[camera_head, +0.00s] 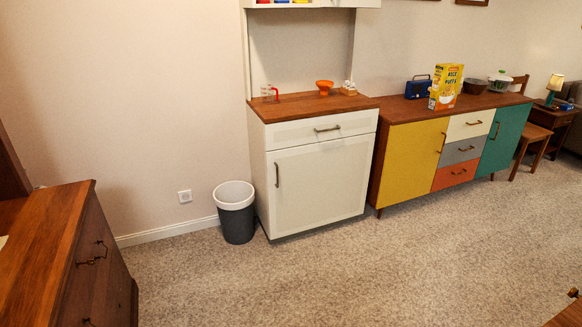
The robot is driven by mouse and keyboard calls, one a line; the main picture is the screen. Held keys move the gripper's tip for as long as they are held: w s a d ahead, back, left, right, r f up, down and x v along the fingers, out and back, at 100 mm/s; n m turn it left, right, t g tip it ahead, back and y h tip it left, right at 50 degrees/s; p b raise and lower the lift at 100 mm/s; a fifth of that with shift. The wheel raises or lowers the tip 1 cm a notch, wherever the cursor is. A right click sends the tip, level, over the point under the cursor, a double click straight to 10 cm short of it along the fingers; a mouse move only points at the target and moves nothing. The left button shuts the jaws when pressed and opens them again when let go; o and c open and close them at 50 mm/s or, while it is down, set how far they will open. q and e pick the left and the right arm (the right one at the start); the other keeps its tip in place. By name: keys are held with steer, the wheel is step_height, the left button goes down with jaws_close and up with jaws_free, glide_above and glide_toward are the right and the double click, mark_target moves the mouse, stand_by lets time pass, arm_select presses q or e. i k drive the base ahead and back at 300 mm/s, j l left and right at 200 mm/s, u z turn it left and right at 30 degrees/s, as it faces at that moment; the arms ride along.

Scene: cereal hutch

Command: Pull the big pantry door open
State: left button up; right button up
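The white hutch has one big lower door (322,185) that fits the task's pantry door. It looks shut, flush under a drawer (318,129). Its upright metal handle (277,175) is near the door's left edge. The hutch stands against the wall across open floor. Neither of my grippers shows in the head view, so I cannot tell where they are relative to the handle.
A grey bin (236,222) with a white rim stands just left of the hutch. A colourful sideboard (412,160) stands to its right. A wooden dresser (62,260) is at the near left. Carpet (350,280) in front of the hutch is clear.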

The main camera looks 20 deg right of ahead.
mark_target(309, 187)
steer(key=i+l+z, duration=0.2)
steer(key=i, duration=0.4)
steer(key=i+z, duration=0.2)
steer(key=i, duration=0.4)
steer(key=i+z, duration=0.2)
steer(key=i, duration=0.4)
steer(key=i+j+z, duration=0.2)
steer(key=i, duration=0.4)
steer(key=i+j+z, duration=0.2)
steer(key=i, duration=0.4)
